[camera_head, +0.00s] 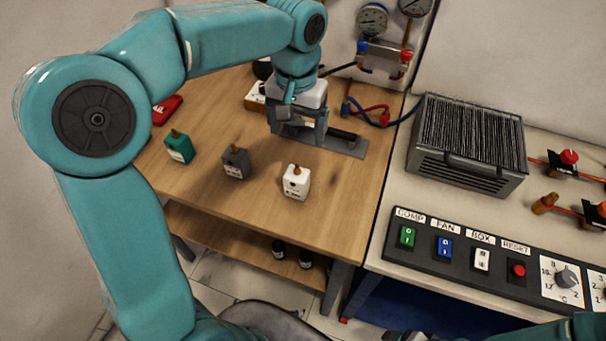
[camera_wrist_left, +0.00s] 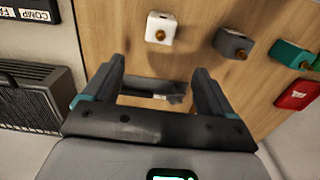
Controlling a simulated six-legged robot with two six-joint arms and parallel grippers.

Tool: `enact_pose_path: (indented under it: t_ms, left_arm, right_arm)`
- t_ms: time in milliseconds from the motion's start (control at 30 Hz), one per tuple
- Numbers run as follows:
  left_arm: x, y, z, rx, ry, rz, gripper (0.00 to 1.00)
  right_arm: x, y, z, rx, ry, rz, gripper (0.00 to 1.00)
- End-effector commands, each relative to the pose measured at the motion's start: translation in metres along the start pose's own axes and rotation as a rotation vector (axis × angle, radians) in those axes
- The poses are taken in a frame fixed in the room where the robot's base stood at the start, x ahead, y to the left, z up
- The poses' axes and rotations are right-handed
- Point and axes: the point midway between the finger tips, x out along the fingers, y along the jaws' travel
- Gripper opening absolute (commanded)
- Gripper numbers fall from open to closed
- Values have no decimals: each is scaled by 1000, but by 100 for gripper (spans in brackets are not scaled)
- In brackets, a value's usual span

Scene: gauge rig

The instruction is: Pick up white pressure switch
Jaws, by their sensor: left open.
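The white pressure switch (camera_head: 296,184) stands upright on the wooden table, with a brass fitting on top. It also shows in the left wrist view (camera_wrist_left: 160,30), beyond the fingertips and near the top edge. My left gripper (camera_head: 300,136) is open and empty, behind the white switch in the head view and apart from it. In the left wrist view its two fingers (camera_wrist_left: 157,78) are spread, with wood showing between them. At the bottom edge of the head view a bit of my right arm shows; its gripper is too cut off to read.
A grey switch (camera_head: 236,163) and a green switch (camera_head: 179,148) stand left of the white one. A red item (camera_head: 167,110) lies further back. A dark flat bracket (camera_head: 340,141) lies by my left gripper. Right are a finned box (camera_head: 468,145) and a button panel (camera_head: 460,252).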

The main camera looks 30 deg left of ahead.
Motion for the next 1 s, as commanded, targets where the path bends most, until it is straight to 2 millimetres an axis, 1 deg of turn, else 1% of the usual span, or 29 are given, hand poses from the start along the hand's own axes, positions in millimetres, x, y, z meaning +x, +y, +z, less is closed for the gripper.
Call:
enact_pose_path:
  t_ms: [67,133,300,433,533,733,900,1000]
  left_arm:
    - [7,-1,3,-1,-2,-1,85]
    - [20,-2,5,-1,-4,-2,85]
    - [61,-2,8,-1,-6,-1,85]
    - [88,-1,9,-1,-4,-1,85]
    - [102,-1,8,0,-3,-1,85]
    - [117,0,8,0,-2,0,85]
    - [145,1,10,1,-5,0,85]
    - [158,1,9,-1,-3,0,85]
  right_arm:
    - [1,0,0,0,-1,0,71]
    - [2,1,0,0,-1,0,71]
    - [5,2,0,0,-1,0,71]
    - [6,2,0,0,-1,0,71]
    - [6,2,0,0,-1,0,71]
    - [5,2,0,0,-1,0,71]
    - [2,1,0,0,-1,0,71]
    - [3,1,0,0,-1,0,71]
